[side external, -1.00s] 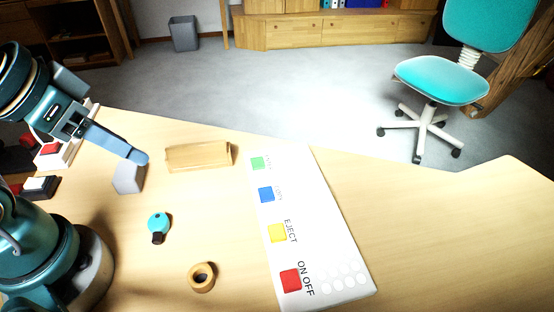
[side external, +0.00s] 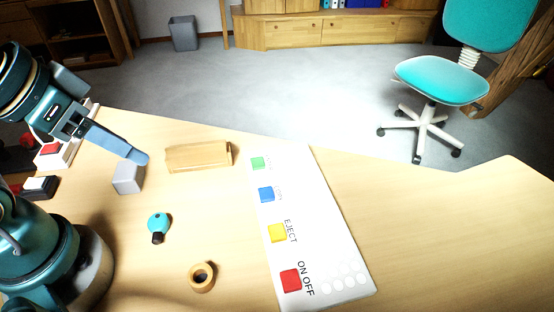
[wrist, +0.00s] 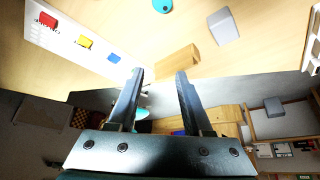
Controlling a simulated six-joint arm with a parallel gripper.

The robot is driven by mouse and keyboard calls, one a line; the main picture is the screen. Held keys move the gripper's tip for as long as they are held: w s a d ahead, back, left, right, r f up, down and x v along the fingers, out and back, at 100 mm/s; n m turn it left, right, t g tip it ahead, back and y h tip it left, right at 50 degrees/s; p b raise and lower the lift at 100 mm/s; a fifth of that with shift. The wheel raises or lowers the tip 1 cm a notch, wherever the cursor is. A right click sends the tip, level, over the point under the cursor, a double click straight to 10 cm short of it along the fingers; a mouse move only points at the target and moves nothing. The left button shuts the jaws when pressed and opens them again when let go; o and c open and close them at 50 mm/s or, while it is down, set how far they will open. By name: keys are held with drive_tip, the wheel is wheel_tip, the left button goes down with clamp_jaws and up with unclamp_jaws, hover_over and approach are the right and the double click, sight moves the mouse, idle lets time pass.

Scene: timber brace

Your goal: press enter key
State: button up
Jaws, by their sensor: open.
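A white panel (side external: 318,215) lies on the table with a column of coloured keys: green (side external: 258,163), blue (side external: 266,194), yellow (side external: 278,232) and red (side external: 290,280). The panel (wrist: 70,45) shows there at upper left with red, yellow and blue keys; I cannot make out the green one.
A wooden block (side external: 198,157) lies between my gripper and the panel. A grey block (side external: 127,177) sits close below my fingers. A teal object (side external: 159,226) and a wooden ring (side external: 202,277) lie nearer. A red-button box (side external: 50,150) is at far left. Table right of the panel is clear.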

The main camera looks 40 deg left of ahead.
drive_tip(key=shift+c, duration=0.3)
clamp_jaws()
idle(1.3)
